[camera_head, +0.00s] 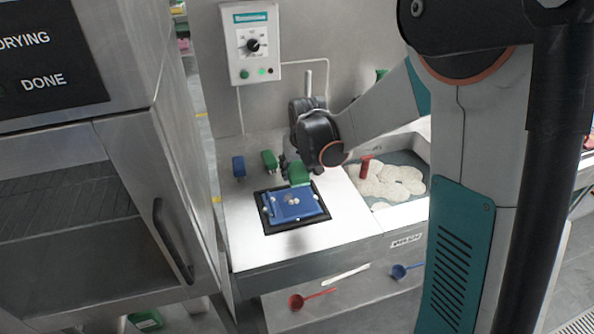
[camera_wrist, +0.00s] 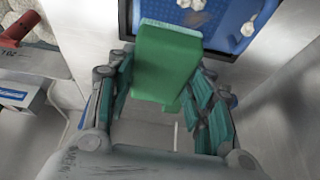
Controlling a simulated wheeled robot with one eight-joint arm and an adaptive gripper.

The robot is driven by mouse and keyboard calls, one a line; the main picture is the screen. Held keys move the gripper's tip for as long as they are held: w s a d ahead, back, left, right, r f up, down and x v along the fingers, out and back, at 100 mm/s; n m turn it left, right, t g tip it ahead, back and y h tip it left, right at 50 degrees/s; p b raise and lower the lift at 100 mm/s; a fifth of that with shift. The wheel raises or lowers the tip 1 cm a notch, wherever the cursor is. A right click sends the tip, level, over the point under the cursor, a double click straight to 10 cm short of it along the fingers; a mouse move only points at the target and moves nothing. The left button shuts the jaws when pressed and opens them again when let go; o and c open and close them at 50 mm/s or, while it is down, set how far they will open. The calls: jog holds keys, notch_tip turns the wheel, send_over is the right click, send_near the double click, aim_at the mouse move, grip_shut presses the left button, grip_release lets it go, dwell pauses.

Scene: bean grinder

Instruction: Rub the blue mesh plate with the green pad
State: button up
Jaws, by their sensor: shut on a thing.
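The blue mesh plate (camera_head: 291,205) lies in a black frame (camera_head: 268,227) on the white worktop, with pale lumps on it. In the wrist view the plate (camera_wrist: 262,12) shows at the top, beyond the pad. My gripper (camera_wrist: 160,88) is shut on the green pad (camera_wrist: 166,55). In the head view the pad (camera_head: 299,174) is at the far edge of the plate; I cannot tell whether it touches the plate. My gripper (camera_head: 290,165) is partly hidden behind the pad and my arm there.
A basin of pale material (camera_head: 398,184) with a red-handled tool (camera_head: 366,167) is at right. A control box (camera_head: 251,43) hangs behind. Red (camera_head: 297,301) and blue (camera_head: 399,271) scoops lie below.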

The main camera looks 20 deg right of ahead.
jog(key=shift+r+p, duration=0.65)
jog(key=shift+r, duration=0.55)
